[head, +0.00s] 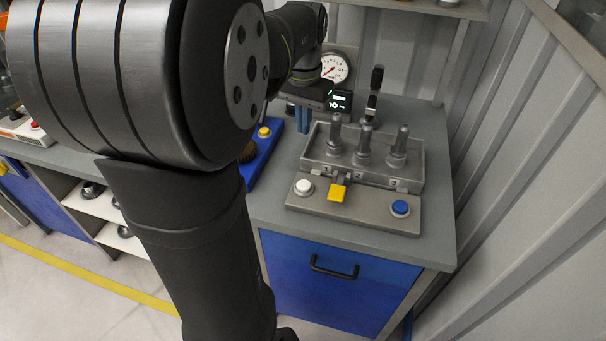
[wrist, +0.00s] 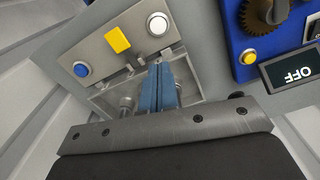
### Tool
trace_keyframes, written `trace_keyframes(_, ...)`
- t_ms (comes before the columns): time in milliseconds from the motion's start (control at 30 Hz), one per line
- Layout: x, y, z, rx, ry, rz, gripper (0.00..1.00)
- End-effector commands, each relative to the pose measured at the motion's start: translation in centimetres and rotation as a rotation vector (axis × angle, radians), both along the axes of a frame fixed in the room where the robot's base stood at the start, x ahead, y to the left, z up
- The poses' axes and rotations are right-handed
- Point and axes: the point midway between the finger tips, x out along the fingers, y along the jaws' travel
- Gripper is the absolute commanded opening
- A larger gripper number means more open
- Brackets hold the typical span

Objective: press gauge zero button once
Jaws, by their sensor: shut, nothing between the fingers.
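A round white dial gauge (head: 334,68) with a red needle is at the back wall, beyond my wrist. A small dark display (head: 340,101) with light text stands below it. I cannot tell which button is the gauge's zero button. A grey front panel (head: 360,208) carries a white button (head: 303,187), a yellow square part (head: 337,193) and a blue button (head: 400,208). My gripper (head: 303,127) has blue fingers, shut and empty, left of the lever box. In the wrist view the fingers (wrist: 166,66) point towards the panel, beside the white button (wrist: 158,25); contact is unclear.
The lever box (head: 375,172) holds several upright grey levers. A blue board (head: 262,147) to its left carries a yellow button (head: 264,132) and a brown gear (wrist: 260,15). In the wrist view a dark display (wrist: 292,71) reads OFF. A corrugated wall (head: 530,170) bounds the right.

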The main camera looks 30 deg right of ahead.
Motion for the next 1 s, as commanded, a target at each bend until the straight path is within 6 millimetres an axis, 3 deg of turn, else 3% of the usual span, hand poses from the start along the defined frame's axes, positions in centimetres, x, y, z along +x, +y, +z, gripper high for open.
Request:
trace_keyframes(233,-0.2,0.3,-2.1,0.001,0.001,0.194,0.0)
trace_keyframes(767,-0.3,0.3,-2.9,0.001,0.001,0.221,0.0)
trace_keyframes(1000,-0.3,0.3,-6.8,0.005,0.004,0.22,0.0)
